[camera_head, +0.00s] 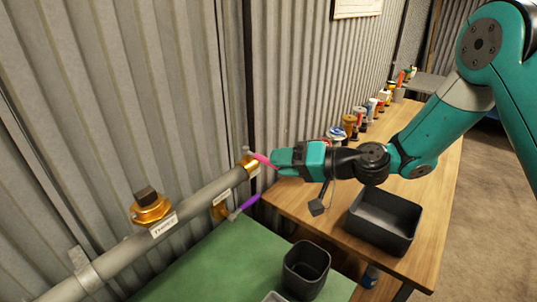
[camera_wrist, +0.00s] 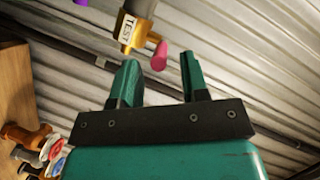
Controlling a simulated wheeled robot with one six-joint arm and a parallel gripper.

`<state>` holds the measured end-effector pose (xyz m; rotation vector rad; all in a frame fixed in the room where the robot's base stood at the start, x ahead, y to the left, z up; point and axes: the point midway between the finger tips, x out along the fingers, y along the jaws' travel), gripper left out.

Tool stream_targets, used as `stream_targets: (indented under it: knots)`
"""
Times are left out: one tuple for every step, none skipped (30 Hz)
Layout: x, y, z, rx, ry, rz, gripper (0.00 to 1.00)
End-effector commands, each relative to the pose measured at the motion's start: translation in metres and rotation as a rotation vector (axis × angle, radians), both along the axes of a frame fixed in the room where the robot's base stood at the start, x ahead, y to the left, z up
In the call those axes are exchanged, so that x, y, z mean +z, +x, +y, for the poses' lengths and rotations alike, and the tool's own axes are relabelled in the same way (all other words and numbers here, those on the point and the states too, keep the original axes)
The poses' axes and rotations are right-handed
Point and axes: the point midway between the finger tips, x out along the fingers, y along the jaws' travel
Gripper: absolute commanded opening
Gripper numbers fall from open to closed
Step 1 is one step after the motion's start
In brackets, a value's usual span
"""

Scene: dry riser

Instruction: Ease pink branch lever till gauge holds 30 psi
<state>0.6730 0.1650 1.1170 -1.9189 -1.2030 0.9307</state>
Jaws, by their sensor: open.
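The pink branch lever (camera_head: 264,160) sticks out from a brass valve (camera_head: 250,166) at the end of the grey pipe. In the wrist view the pink lever (camera_wrist: 160,56) shows its rounded tip ahead of my gripper, between the lines of the two fingers. It hangs beside a brass body (camera_wrist: 134,30) with a label reading TEST. My gripper (camera_head: 274,160) is right at the lever's tip in the head view. In the wrist view my gripper (camera_wrist: 158,72) has its fingers spread and nothing held. I cannot tell whether a finger touches the lever. No gauge reading is legible.
A purple lever (camera_head: 245,206) sits just below the pink one. The grey pipe (camera_head: 190,203) runs along the corrugated wall. A wooden bench (camera_head: 290,200) carries several fittings and a dark bin (camera_head: 384,222). Another dark bin (camera_head: 306,268) stands on the green surface (camera_head: 215,262).

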Motion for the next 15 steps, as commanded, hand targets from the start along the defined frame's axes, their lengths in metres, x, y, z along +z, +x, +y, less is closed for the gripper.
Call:
stream_targets:
  knots:
    - [0.001, 0.002, 0.009, 0.004, 0.002, 0.001, 0.41]
    - [0.0, 0.003, 0.014, 0.004, 0.001, 0.001, 0.41]
    - [-0.002, 0.005, 0.019, 0.003, 0.0, -0.001, 0.41]
    - [-0.003, 0.007, 0.022, 0.002, 0.0, 0.001, 0.41]
    - [-0.004, 0.008, 0.025, 0.002, 0.0, 0.001, 0.41]
    - [-0.005, 0.009, 0.029, 0.002, 0.0, 0.001, 0.41]
    - [-0.005, 0.01, 0.03, 0.002, 0.0, 0.001, 0.41]
    - [-0.006, 0.011, 0.032, 0.001, 0.0, 0.0, 0.41]
    - [-0.007, 0.011, 0.034, 0.001, 0.001, 0.0, 0.41]
    - [-0.007, 0.011, 0.034, 0.001, 0.001, 0.0, 0.41]
    - [-0.008, 0.012, 0.035, 0.001, 0.001, 0.0, 0.41]
    - [-0.008, 0.012, 0.036, 0.0, 0.0, 0.001, 0.41]
    - [-0.008, 0.012, 0.036, 0.0, 0.0, 0.001, 0.41]
    - [-0.008, 0.012, 0.036, 0.0, 0.0, 0.001, 0.41]
    - [-0.008, 0.012, 0.035, 0.0, 0.0, 0.001, 0.41]
